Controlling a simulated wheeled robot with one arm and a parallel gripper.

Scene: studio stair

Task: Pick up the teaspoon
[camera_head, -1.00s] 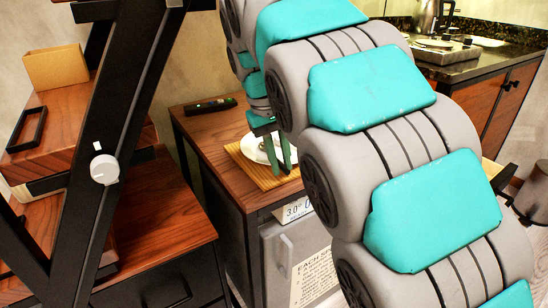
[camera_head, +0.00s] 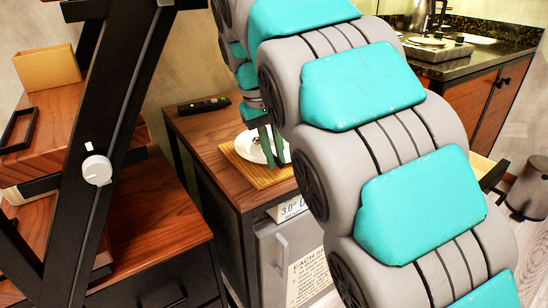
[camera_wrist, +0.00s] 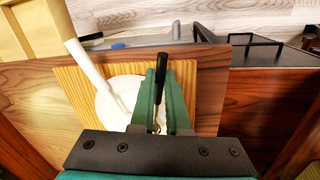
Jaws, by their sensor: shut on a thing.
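My gripper (camera_wrist: 160,95) has green fingers, which are shut on a slim black-handled utensil, the teaspoon (camera_wrist: 161,72) by its look. The black handle stands out past the fingertips, and a shiny metal part shows between the fingers lower down. Its bowl end is mostly hidden by the gripper. A white plate (camera_wrist: 108,103) lies under and beside the fingers. In the head view my gripper (camera_head: 271,152) is low over the same plate (camera_head: 248,147). I cannot tell whether the teaspoon still touches the plate.
A long white-handled thing (camera_wrist: 88,65) lies across the plate's edge. The plate is on a slatted mat (camera_head: 241,163) on a wooden cabinet (camera_head: 200,135). A dark device (camera_head: 203,104) lies at the back. A black slanted frame (camera_head: 118,130) stands at left.

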